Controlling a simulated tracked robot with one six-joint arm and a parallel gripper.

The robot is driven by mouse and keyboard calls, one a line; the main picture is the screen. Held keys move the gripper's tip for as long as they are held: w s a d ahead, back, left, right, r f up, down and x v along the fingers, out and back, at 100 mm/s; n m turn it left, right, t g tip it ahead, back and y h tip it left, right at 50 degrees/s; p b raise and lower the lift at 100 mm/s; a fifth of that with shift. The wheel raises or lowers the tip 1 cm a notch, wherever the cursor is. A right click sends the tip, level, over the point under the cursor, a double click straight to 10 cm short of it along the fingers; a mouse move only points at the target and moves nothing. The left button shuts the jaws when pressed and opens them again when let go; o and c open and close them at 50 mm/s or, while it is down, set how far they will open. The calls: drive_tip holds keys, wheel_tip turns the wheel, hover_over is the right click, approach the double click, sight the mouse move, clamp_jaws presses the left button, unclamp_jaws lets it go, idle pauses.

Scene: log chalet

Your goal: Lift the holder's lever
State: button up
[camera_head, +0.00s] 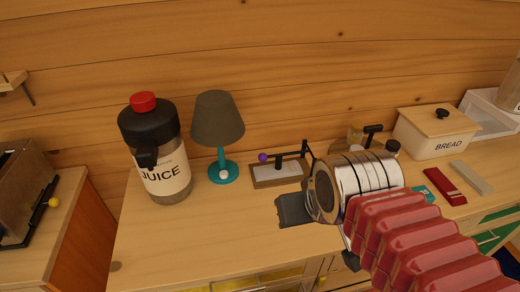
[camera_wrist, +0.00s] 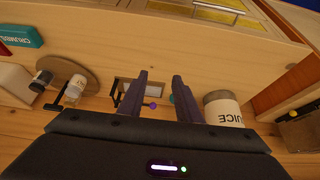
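The holder (camera_head: 277,172) is a low wooden base with a white sheet on it, standing on the counter against the log wall. Its dark lever (camera_head: 283,156) lies about level and ends in a purple knob (camera_head: 262,157) at the left. In the wrist view the holder (camera_wrist: 127,88) shows partly behind a finger, with the purple knob (camera_wrist: 153,105) between the fingers. My gripper (camera_wrist: 160,76) is open and empty. In the head view my gripper (camera_head: 294,208) is in front of the holder, apart from it; my arm hides part of it.
A teal lamp (camera_head: 218,122) and a juice jug (camera_head: 158,160) stand left of the holder. A bread box (camera_head: 436,135), a red item (camera_head: 445,187) and a grey bar (camera_head: 472,177) are at the right. The front-left counter is clear.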

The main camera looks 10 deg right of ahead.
drive_tip(key=shift+o, duration=1.4)
drive_tip(key=shift+w+r, duration=0.1)
drive_tip(key=shift+w, duration=0.05)
drive_tip(key=shift+w+r, duration=0.2)
drive_tip(key=shift+w, duration=0.05)
drive_tip(key=w+r+n+g, duration=0.1)
drive_tip(key=w+r+n, duration=0.15)
drive_tip(key=w, duration=0.45)
drive_tip(key=w+r+n+g, duration=0.1)
drive_tip(key=w+r+n, duration=0.15)
drive_tip(key=w, duration=0.35)
drive_tip(key=n+g+h, duration=0.1)
drive_tip(key=n+g, duration=0.1)
drive_tip(key=n, duration=0.4)
hover_over(262, 155)
drive_tip(key=s+a, duration=0.2)
wheel_tip(262, 155, down, 4)
drive_tip(key=shift+d, duration=0.2)
drive_tip(key=f, duration=0.4)
drive_tip(key=w+d+f, duration=0.1)
drive_tip(key=f, duration=0.4)
drive_tip(key=w+f, duration=0.1)
drive_tip(key=f, duration=0.3)
drive_tip(key=shift+d+f, duration=0.25)
drive_tip(key=shift+c, duration=0.2)
